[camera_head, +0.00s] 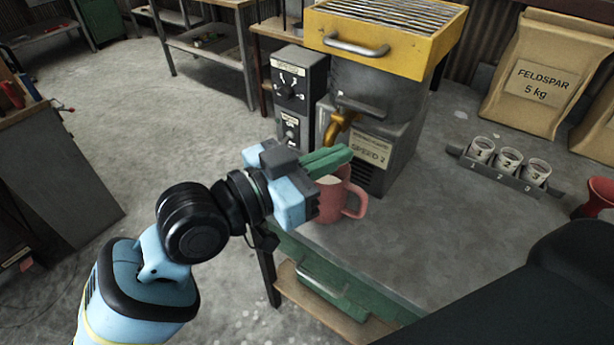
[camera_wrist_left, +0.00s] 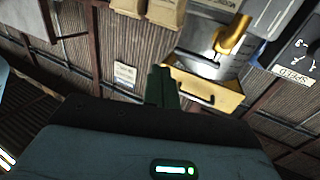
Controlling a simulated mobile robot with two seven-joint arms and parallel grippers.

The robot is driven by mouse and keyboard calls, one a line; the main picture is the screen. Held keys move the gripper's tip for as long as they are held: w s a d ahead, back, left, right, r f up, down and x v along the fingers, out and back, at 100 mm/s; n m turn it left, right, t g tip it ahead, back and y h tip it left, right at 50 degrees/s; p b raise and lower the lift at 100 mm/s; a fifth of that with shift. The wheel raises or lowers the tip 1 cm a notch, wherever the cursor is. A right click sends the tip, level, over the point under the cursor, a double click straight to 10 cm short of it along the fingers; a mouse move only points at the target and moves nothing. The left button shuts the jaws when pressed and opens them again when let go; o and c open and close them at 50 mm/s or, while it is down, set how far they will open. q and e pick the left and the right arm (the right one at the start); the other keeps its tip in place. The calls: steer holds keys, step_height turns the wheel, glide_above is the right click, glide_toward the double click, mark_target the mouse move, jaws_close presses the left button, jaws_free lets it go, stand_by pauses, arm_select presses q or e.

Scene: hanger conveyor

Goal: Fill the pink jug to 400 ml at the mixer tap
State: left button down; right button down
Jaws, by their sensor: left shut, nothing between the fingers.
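The pink jug (camera_head: 328,205) stands upright on the bench in front of the mixer (camera_head: 370,125), its handle towards the right. Something pale shows inside, but I cannot read a level. The mixer's brass tap (camera_head: 339,124) is above and slightly behind the jug; it also shows in the wrist view (camera_wrist_left: 233,37). My left gripper (camera_head: 338,158) is shut and empty, its green fingers over the jug's rim and just below the tap, hiding part of the jug's mouth. I cannot tell whether they touch it. The fingers (camera_wrist_left: 162,86) also show in the wrist view. My right gripper is not in view.
A control box (camera_head: 294,85) with a speed dial stands left of the tap. A yellow hopper (camera_head: 390,35) tops the mixer. A rack (camera_head: 500,173) of numbered cups and a feldspar sack (camera_head: 545,85) are on the right. The bench between jug and rack is clear.

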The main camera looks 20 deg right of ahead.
arm_select(q)
steer(key=shift+s+a, duration=0.45)
steer(key=shift+a, duration=0.25)
steer(key=shift+s+a, duration=0.45)
steer(key=shift+a, duration=0.25)
steer(key=shift+s+a, duration=0.45)
steer(key=shift+a, duration=0.25)
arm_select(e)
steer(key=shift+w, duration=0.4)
arm_select(q)
steer(key=shift+w, duration=0.1)
